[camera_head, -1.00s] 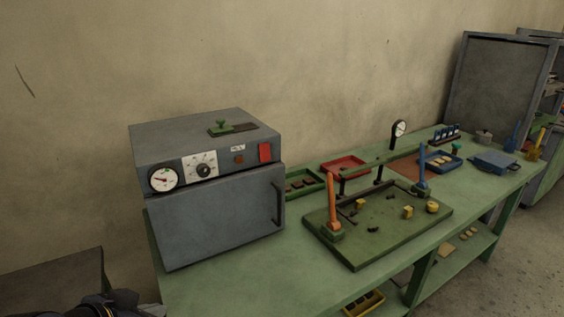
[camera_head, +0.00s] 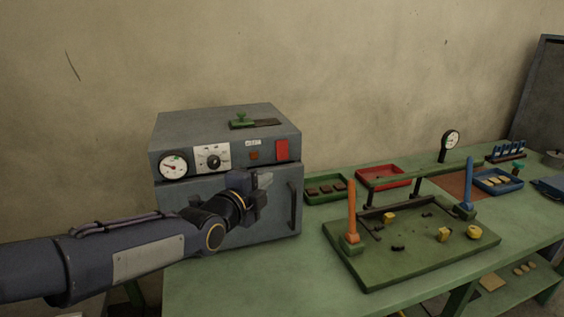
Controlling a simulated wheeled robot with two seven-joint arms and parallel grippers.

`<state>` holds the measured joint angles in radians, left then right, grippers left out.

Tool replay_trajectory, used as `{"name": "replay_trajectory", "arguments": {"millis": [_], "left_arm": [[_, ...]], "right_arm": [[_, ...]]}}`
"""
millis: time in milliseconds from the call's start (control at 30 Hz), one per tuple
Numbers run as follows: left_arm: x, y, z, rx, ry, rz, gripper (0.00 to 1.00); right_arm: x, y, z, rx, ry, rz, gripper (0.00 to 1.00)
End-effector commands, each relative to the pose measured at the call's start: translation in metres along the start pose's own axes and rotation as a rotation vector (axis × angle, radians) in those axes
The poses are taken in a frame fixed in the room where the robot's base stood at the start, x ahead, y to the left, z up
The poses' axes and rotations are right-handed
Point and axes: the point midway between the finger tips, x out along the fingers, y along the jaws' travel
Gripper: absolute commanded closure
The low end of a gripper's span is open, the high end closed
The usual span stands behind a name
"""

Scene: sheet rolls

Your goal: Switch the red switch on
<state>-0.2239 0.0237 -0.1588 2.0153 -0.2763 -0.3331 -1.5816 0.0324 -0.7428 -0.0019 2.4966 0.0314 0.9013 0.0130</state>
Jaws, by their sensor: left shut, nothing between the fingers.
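The red switch (camera_head: 282,150) is a flat upright red rectangle at the right end of the front panel of a grey oven-like box (camera_head: 170,205) on the green bench. My left gripper (camera_head: 266,180) is in front of the box's door, below and a little left of the red switch. Its fingers are shut and empty, pointing right, and appear apart from the switch. My left arm hides part of the door. My right gripper is not in view.
The box's panel also has a gauge (camera_head: 173,165), a dial (camera_head: 212,160) and a small brown-orange button (camera_head: 254,156). A door handle (camera_head: 292,204) stands out at the right. A green board (camera_head: 400,270) with upright orange and blue levers lies to the right.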

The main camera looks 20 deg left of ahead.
Motion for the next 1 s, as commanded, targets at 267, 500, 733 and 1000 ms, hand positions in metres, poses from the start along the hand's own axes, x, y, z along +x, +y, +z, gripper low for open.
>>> {"name": "replay_trajectory", "arguments": {"millis": [267, 500, 733, 1000], "left_arm": [[0.028, 0.001, 0.0, -0.001, 0.0, 0.005, 1.0], [0.08, 0.0, 0.0, -0.002, -0.001, 0.005, 1.0], [0.115, -0.001, 0.017, -0.004, -0.005, 0.004, 1.0], [0.128, 0.0, 0.028, -0.004, -0.001, 0.002, 1.0]], "right_arm": [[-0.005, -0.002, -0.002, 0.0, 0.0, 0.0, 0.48], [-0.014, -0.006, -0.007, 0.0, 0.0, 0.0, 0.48], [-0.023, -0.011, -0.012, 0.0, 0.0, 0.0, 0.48], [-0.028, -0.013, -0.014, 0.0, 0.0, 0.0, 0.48]]}}
